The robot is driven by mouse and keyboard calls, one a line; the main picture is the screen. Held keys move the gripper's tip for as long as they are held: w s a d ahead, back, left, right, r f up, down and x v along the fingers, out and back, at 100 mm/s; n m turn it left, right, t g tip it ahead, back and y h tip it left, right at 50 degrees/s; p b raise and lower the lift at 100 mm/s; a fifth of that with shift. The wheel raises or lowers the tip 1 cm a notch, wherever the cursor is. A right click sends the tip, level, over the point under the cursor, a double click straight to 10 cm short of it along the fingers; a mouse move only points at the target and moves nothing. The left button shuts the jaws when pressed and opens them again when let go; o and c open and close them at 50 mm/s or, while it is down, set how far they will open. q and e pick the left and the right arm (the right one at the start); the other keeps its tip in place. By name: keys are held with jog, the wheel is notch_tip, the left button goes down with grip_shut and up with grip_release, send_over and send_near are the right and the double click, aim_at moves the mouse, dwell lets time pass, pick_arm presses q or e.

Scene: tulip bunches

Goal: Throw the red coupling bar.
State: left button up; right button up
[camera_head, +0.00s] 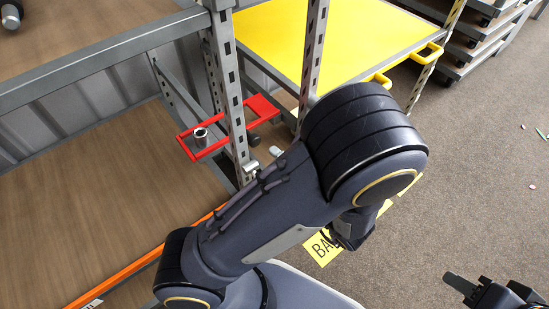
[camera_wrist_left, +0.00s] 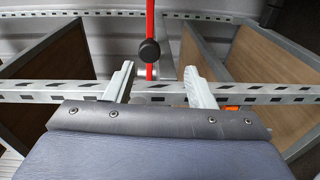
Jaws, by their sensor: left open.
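The red coupling bar (camera_head: 190,148) is a flat red loop at the rack's upright post, which hides its middle; its far end reaches out right of the post. In the left wrist view a red bar (camera_wrist_left: 149,20) runs upright in the picture, with a round black knob (camera_wrist_left: 149,50) on it. My left gripper (camera_wrist_left: 158,72) is open, its two pale fingers apart, with the knob just beyond and between them, not gripped. In the head view only its pale fingertips (camera_head: 263,160) show past my arm, just below the knob. My right gripper (camera_head: 490,290) is at the bottom right, partly cut off.
A perforated grey post (camera_head: 233,95) and a wood-floored rack (camera_head: 70,190) stand at the left. A yellow-topped trolley (camera_head: 350,40) stands behind, with stacked dollies (camera_head: 480,45) beyond. A yellow lettered marking (camera_head: 322,248) lies below my arm. Carpet at right is mostly clear.

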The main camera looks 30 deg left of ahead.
pick_arm(q)
jog(key=shift+d, duration=0.1)
dwell(0.4)
jog(key=p+v, duration=0.2)
jog(key=v, duration=0.5)
jog(key=shift+s+d, duration=0.15)
jog(key=shift+d, duration=0.25)
